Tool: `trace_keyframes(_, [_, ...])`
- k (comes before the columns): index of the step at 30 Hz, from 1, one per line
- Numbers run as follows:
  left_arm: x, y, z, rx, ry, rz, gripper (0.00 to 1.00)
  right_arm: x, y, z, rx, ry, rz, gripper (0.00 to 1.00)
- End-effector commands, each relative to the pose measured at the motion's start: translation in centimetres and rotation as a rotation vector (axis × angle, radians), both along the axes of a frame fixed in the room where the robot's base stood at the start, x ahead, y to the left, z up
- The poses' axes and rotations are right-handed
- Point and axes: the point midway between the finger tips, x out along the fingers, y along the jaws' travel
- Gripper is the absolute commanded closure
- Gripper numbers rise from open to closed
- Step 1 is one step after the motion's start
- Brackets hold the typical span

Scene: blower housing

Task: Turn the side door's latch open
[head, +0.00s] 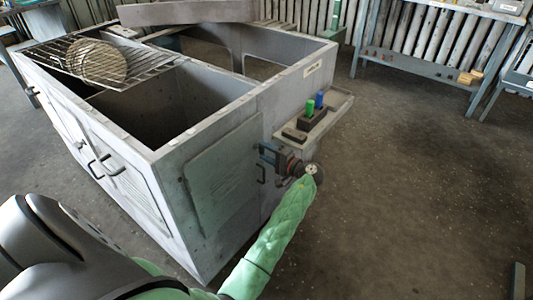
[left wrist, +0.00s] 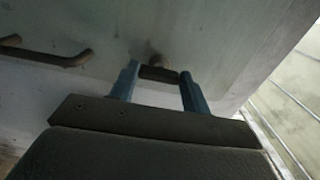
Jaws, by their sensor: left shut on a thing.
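The side door (head: 222,175) is a grey-green panel on the near end wall of the grey blower housing, and it looks closed. The latch's exact angle is hard to tell. The handle (left wrist: 72,60) shows to the left there. My right gripper is not in view.
The housing (head: 225,88) is open on top, with a wire rack (head: 62,62) and a round mesh piece (head: 97,62) on it. A side shelf (head: 328,118) with green and blue items juts out just beyond my gripper.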

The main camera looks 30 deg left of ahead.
Motion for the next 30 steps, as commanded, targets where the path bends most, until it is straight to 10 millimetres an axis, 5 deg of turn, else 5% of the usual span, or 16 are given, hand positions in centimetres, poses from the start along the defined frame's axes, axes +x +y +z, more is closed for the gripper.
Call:
trace_keyframes(4, [-0.1, 0.0, -0.2, -0.001, 0.002, 0.003, 0.76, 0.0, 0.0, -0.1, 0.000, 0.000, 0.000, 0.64])
trace_keyframes(5, [-0.1, 0.0, -0.2, -0.001, 0.002, 0.002, 0.51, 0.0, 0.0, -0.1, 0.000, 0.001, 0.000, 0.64])
trace_keyframes(8, [-0.1, 0.0, -0.2, -0.001, 0.002, 0.002, 0.31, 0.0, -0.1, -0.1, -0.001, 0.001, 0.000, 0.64])
trace_keyframes(20, [-0.1, -0.4, -0.1, -0.001, 0.001, 0.000, 0.31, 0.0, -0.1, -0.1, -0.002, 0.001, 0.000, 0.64])
trace_keyframes(30, [-0.4, -4.5, -0.2, -0.002, 0.002, 0.000, 0.31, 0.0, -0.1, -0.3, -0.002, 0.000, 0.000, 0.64])
